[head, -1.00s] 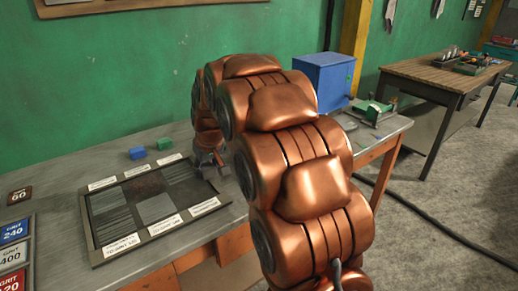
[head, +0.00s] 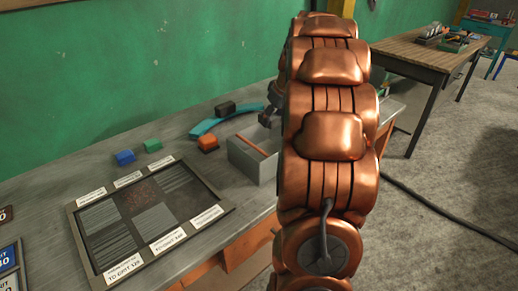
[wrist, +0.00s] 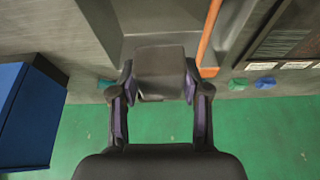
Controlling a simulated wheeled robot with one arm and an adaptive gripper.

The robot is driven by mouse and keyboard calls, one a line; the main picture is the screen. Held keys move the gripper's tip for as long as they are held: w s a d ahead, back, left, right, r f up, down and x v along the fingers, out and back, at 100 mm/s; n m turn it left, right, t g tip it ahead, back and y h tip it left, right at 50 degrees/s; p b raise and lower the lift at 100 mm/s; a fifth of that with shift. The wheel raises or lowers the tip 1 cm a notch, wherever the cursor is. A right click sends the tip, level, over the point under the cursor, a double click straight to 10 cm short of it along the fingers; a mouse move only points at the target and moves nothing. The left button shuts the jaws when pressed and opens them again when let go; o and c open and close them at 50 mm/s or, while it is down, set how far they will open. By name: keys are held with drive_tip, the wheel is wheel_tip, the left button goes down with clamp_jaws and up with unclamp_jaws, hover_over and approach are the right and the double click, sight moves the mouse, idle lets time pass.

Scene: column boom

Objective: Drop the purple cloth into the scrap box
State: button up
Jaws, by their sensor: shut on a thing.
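My gripper (wrist: 160,82) is shut on a dark grey, block-like thing (wrist: 160,65), held between its fingertips in the wrist view. Purple strips (wrist: 120,118) show along the inner sides of both fingers; I cannot tell whether they are cloth or part of the gripper. No clear purple cloth shows in the head view. A grey open-topped box (head: 252,172), which I take as the scrap box, stands on the bench, partly behind my arm. An orange strip lies across it. In the head view my gripper (head: 269,118) is partly hidden by my arm, near the box's far side.
A framed sample panel (head: 150,215) lies left of the box. A blue cabinet (wrist: 30,115) shows in the wrist view.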

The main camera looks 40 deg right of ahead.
drive_tip(key=shift+d, duration=0.2)
drive_tip(key=shift+f+b, duration=0.45)
drive_tip(key=shift+f, duration=2.45)
drive_tip(key=o, duration=1.2)
drive_tip(key=v, duration=1.2)
